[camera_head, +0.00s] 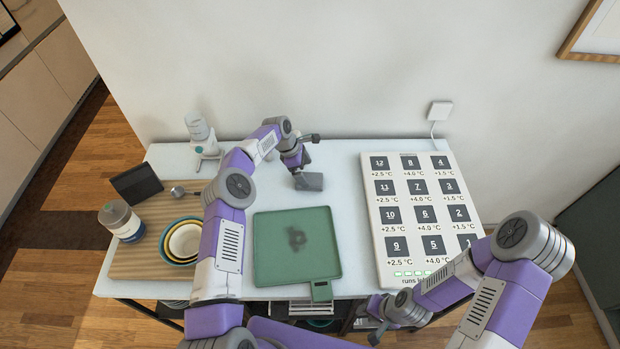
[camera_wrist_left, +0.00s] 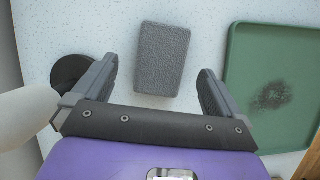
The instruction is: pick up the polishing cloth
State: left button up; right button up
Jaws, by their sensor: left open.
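The polishing cloth seems to be the grey, rough-textured block (camera_wrist_left: 162,59) lying on the pale speckled tabletop in the left wrist view. In the head view it is the small grey piece (camera_head: 309,182) just beyond the green tray. My left gripper (camera_head: 301,158) is open above the table next to it.
A green tray (camera_head: 273,262) with a dark smudge lies nearer me and shows at right in the wrist view (camera_wrist_left: 240,100). A numbered white panel (camera_head: 375,218) is at right. Nested bowls (camera_head: 183,241), a jar (camera_head: 121,221) and a dark box (camera_head: 136,184) stand at left. A white device (camera_head: 203,146) is behind.

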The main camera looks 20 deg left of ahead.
aim_at(309, 179)
pick_arm(q)
jog(key=shift+p+x, duration=0.3)
jog(key=shift+x, duration=1.95)
jog(key=shift+s+a+f, duration=0.15)
jog(key=shift+s+a, duration=0.05)
jog(key=c, duration=1)
notch_tip(309, 179, up, 10)
jog(key=shift+b, duration=0.45)
jog(key=o, duration=0.3)
jog(key=shift+c, duration=0.9)
jog(key=shift+s+d, duration=0.1)
jog(key=shift+d, duration=0.05)
